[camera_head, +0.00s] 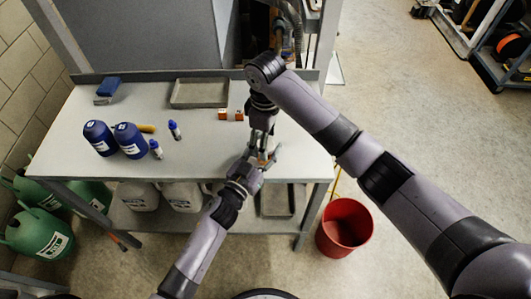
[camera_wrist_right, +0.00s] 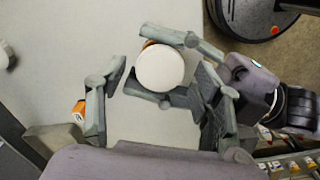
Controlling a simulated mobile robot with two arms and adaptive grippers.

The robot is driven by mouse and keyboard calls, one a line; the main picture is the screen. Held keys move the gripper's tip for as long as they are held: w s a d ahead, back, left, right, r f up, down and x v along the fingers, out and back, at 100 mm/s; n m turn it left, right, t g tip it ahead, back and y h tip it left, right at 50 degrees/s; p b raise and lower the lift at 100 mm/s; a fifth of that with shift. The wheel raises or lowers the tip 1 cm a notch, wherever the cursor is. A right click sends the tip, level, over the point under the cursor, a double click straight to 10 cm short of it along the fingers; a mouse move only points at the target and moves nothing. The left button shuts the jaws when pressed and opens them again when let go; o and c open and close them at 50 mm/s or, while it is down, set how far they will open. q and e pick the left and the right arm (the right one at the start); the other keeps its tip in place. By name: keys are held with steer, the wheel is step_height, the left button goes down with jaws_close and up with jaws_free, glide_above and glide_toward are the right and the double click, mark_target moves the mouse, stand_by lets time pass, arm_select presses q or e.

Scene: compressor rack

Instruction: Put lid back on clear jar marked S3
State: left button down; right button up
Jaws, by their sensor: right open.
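A white round lid (camera_wrist_right: 160,68) shows from above in the right wrist view, with an orange edge under its upper left side. The jar body below it is mostly hidden, and no S3 marking can be read. My left gripper (camera_head: 264,156) has its fingers on two sides of the lidded piece and appears shut on the jar. It also shows in the right wrist view (camera_wrist_right: 165,66). My right gripper (camera_head: 262,143) is directly above it, open, with its fingers (camera_wrist_right: 150,100) spread on either side of the lid. I cannot tell whether the lid is fully seated.
Two blue bottles (camera_head: 130,140), two blue-capped vials (camera_head: 156,149) and a blue-and-grey item (camera_head: 108,89) stand on the left of the table (camera_head: 75,165). A grey tray (camera_head: 200,93) and small orange boxes (camera_head: 231,115) lie behind. A red bucket (camera_head: 344,227) is on the floor.

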steer(key=shift+f, duration=0.35)
steer(key=shift+c, duration=0.2)
steer(key=c, duration=1.2)
steer(key=shift+m, duration=1.7)
steer(key=shift+c, duration=0.2)
steer(key=o, duration=1.3)
steer(key=shift+r, duration=0.1)
